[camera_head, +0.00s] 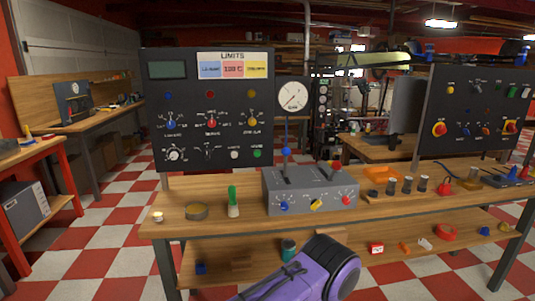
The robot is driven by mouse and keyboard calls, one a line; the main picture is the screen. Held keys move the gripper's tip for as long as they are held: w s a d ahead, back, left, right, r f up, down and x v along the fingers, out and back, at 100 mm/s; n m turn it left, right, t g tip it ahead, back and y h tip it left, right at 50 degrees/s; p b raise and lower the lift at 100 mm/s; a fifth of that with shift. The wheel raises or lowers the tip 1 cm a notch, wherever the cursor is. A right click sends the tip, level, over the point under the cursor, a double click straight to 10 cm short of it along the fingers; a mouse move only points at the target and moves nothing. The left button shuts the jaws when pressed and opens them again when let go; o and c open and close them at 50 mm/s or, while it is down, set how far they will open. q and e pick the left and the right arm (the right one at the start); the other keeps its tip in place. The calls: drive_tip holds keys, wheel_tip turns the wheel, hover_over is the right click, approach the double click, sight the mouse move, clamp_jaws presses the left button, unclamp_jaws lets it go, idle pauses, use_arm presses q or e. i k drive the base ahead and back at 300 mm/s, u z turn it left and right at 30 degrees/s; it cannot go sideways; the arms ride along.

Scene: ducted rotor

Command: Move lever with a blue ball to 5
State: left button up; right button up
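The lever with a blue ball (286,151) stands at the back left of a grey control box (310,202) on the workbench. Its ball is near the far end of a dark slot in the box top. A second lever with a red ball (336,164) is to its right. Scale marks by the slots are too small to read. A purple and black part of my own arm reaches in at the bottom middle, in front of the bench. No gripper fingertips show, and nothing of mine touches the lever.
A round gauge (292,97) stands behind the box. A black LIMITS panel (208,118) rises at the back left.

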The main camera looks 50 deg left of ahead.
sight(285, 152)
drive_tip(key=u, duration=1.5)
